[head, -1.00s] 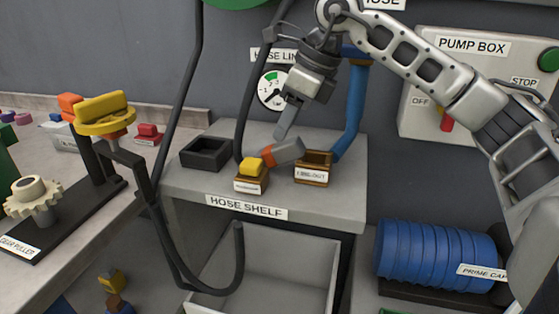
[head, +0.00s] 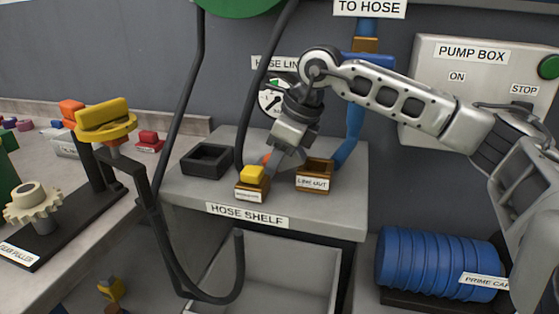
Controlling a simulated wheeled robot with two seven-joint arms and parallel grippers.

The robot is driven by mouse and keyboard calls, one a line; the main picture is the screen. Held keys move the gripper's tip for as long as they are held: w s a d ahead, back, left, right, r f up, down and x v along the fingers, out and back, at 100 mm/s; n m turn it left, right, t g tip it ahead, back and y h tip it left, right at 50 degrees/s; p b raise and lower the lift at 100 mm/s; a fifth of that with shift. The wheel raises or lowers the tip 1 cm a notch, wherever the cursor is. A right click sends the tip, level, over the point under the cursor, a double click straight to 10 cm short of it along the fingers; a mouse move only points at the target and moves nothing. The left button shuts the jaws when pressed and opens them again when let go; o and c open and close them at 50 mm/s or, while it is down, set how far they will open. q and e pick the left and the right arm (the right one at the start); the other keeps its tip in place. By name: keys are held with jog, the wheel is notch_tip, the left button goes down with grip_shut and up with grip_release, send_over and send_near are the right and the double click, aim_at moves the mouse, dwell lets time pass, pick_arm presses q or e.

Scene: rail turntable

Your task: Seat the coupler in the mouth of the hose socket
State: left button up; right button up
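My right gripper (head: 284,158) is low over the hose shelf (head: 182,193), its fingertips at a grey part with an orange band (head: 265,158), which looks like the coupler. The gripper hides most of that part. I cannot tell whether the fingers are closed on it. A small brown box with a yellow block (head: 252,174) on top stands just left of it, with a dark hose (head: 240,135) running down behind. Just right is a brown open box labelled LINE OUT (head: 313,183). I cannot tell for sure which is the hose socket. My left gripper is out of view.
A black open tray (head: 207,161) sits at the shelf's left. A blue pipe (head: 354,125) rises behind the LINE OUT box. A gauge (head: 270,104) and the pump box (head: 470,95) are on the wall. A blue ribbed drum (head: 435,258) lies lower right. A dark hook (head: 238,262) hangs in front.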

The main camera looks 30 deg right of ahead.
jog(key=shift+r, duration=0.15)
grip_shut()
jog(key=shift+r, duration=0.3)
notch_tip(320, 180, up, 2)
jog(key=shift+r, duration=0.1)
jog(key=s+a+r, duration=0.2)
jog(key=s+r, duration=0.8)
jog(key=s, duration=0.3)
jog(key=shift+s+a, duration=0.3)
jog(key=shift+s, duration=0.1)
